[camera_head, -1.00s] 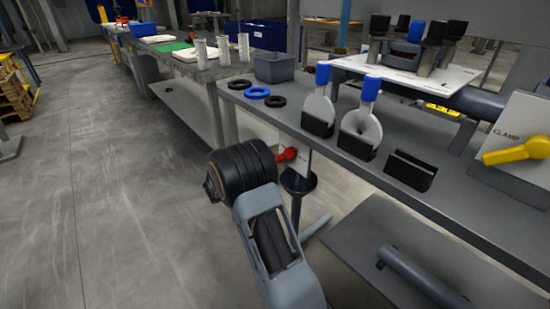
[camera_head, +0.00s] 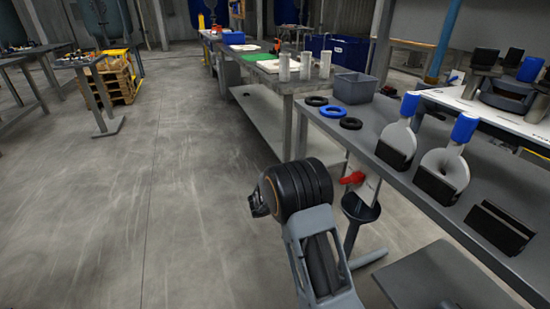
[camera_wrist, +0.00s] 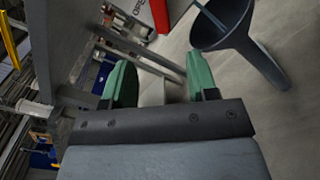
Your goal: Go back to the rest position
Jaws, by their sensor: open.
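My gripper (camera_wrist: 158,88) shows in the wrist view with two green fingers set wide apart and nothing between them. Behind the fingers lie the floor and part of a bench frame. In the head view my arm is folded low in front of the bench, and the fingers are hidden behind its end. A grey bench (camera_head: 455,210) stands to the right of my arm, apart from it.
Two paddles with blue handles (camera_head: 403,135) (camera_head: 452,155) stand in black holders on the bench, beside rings (camera_head: 331,112) and a grey bin (camera_head: 353,88). A red handle (camera_head: 352,178) and a dark funnel (camera_head: 360,207) are close to my arm.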

